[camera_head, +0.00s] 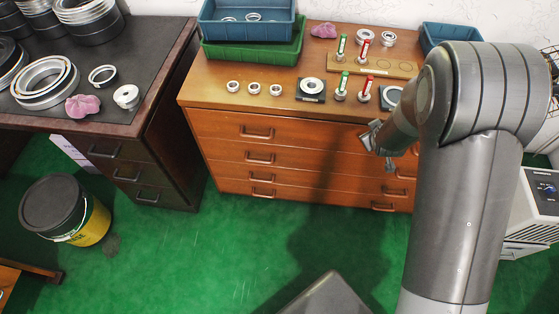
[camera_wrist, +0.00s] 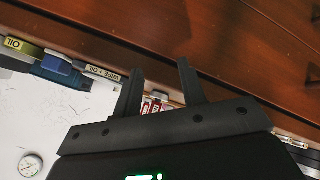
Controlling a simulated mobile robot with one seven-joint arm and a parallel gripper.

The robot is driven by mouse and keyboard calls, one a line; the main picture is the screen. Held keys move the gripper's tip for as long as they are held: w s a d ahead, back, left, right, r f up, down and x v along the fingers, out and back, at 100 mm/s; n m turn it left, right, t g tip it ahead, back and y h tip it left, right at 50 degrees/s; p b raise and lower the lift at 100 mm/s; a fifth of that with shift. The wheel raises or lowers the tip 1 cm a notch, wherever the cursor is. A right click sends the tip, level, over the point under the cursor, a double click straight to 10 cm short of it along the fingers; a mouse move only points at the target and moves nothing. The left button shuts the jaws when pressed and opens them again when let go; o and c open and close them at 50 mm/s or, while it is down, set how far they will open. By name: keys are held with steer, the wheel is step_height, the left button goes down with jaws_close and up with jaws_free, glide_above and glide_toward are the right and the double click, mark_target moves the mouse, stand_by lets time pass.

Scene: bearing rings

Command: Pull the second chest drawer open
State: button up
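The wooden chest (camera_head: 225,155) stands in the middle of the head view, with several drawers stacked in its front. The second drawer from the top (camera_head: 300,162) looks shut, its dark handle (camera_head: 260,157) showing on the left. My gripper (camera_head: 370,140) is in front of the chest's right part, near the upper drawers. My arm and gripper hide part of the right side. Reddish-brown wood fills the upper part of that view. I cannot tell whether the gripper touches the chest.
Rings, red and green markers, a blue bin (camera_head: 247,20) and a green bin (camera_head: 253,48) are on the chest top. A dark desk (camera_head: 160,60) stands left, with a black and yellow bucket (camera_head: 65,208) before it. The green floor (camera_head: 230,245) before the chest is clear.

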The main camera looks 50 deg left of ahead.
steer(key=s+a+f+n+y, duration=0.1)
steer(key=s+a+f+n, duration=0.1)
steer(key=s+a+f, duration=0.35)
steer(key=s+a+f+n+y, duration=0.1)
steer(key=s+a+f+n, duration=0.15)
steer(key=f, duration=0.55)
steer(key=n+g+y, duration=0.1)
steer(key=n+y, duration=0.6)
steer(key=n, duration=0.3)
glide_toward(258, 161)
steer(key=x, duration=0.6)
steer(key=f+x, duration=0.1)
steer(key=x, duration=0.3)
steer(key=shift+w, duration=0.1)
steer(key=shift+c, duration=0.6)
jaws_close()
